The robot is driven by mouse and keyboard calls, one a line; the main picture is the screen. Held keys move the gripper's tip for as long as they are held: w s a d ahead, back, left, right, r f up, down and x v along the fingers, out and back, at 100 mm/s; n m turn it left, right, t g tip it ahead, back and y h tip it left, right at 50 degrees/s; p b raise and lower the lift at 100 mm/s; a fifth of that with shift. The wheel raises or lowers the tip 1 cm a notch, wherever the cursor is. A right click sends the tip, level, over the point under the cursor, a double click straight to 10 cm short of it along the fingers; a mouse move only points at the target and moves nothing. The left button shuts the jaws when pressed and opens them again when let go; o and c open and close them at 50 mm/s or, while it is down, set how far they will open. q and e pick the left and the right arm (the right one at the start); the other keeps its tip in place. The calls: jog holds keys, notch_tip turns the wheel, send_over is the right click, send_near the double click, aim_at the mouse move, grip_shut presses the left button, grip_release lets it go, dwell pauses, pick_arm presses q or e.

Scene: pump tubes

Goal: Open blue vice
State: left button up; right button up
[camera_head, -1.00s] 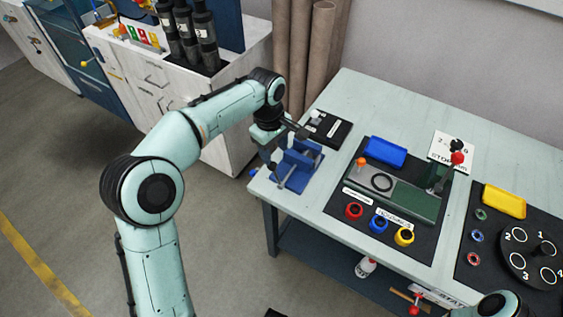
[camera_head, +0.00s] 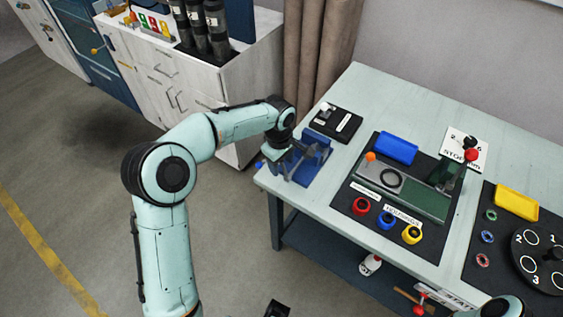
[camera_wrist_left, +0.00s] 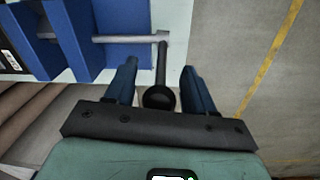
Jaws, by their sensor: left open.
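The blue vice (camera_head: 314,161) stands at the left corner of the table. In the left wrist view the blue vice (camera_wrist_left: 118,62) shows at upper left, with a grey screw and a thin handle bar (camera_wrist_left: 161,62) ending in a black ball knob (camera_wrist_left: 159,97). My left gripper (camera_head: 275,161) is at the vice's left side. In the wrist view my left gripper (camera_wrist_left: 160,78) is open, its fingers on either side of the bar and knob, with gaps visible. How far apart the jaws are is unclear.
A black plate (camera_head: 338,124) with a white-topped part lies behind the vice. A black mat with a green fixture (camera_head: 416,201), a blue tray (camera_head: 397,147) and coloured rings lies to its right. A white cabinet (camera_head: 205,85) stands at back left. Floor left of the table is open.

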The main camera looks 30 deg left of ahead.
pick_arm(q)
jog(key=shift+f, duration=0.1)
grip_shut()
jog(key=a+h+p, duration=0.1)
jog(key=h+p, duration=0.1)
jog(key=a+f+h+p, duration=0.1)
jog(key=h+p, duration=0.1)
jog(key=p, duration=0.1)
jog(key=shift+w+a, duration=0.15)
jog(key=shift+a, duration=0.05)
jog(key=shift+a+f+g+h+p, duration=0.15)
jog(key=shift+f+g+h+p, duration=0.15)
jog(key=shift+h, duration=0.4)
pick_arm(e)
notch_tip(320, 180, up, 6)
jog(key=w, duration=0.2)
jog(key=shift+w, duration=0.25)
pick_arm(q)
grip_release()
